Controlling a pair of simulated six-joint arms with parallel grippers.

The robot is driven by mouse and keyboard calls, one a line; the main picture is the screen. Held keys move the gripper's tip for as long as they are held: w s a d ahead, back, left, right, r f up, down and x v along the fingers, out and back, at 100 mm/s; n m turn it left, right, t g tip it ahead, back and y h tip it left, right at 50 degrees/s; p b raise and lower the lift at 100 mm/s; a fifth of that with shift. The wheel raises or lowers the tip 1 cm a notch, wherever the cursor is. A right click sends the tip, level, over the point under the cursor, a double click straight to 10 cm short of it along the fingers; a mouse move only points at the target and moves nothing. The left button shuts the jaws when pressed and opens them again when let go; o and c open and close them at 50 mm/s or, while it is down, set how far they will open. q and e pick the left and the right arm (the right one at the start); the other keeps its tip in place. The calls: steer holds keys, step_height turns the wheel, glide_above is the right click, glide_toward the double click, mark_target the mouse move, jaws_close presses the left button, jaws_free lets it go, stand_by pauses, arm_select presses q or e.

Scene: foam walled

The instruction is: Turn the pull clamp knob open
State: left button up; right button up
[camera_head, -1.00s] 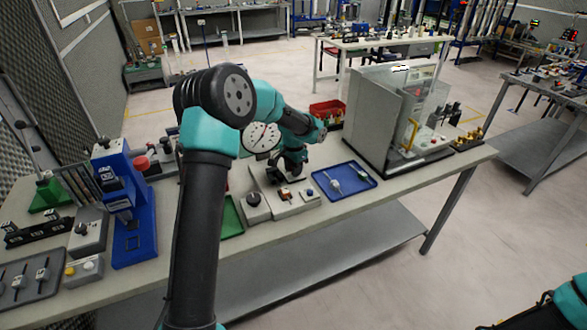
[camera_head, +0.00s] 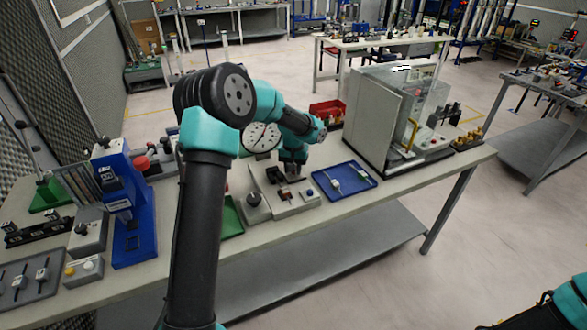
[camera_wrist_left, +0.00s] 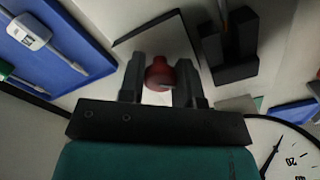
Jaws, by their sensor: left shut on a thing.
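The pull clamp fixture (camera_head: 285,208) is a light grey block on the bench below a round white dial gauge (camera_head: 262,137). In the left wrist view, a round red knob (camera_wrist_left: 159,74) sits between the two dark fingers of my left gripper (camera_wrist_left: 163,78). The gripper is shut on the knob. In the head view, my left gripper (camera_head: 292,176) points down over the fixture and largely hides the knob. The knob's exact turn angle cannot be told. My right gripper is out of view.
A black knob (camera_head: 254,200) and a blue button (camera_head: 309,194) are on the fixture. A blue tray (camera_head: 362,186) with tools lies just right. A clear-walled machine (camera_head: 372,115) stands farther right, a red bin (camera_head: 327,112) behind. A blue press (camera_head: 133,240) is at left.

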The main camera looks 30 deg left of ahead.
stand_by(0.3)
arm_select(q)
steer(key=o, duration=0.9)
steer(key=shift+o, duration=0.2)
step_height(320, 180, up, 18)
steer(key=shift+f, duration=0.25)
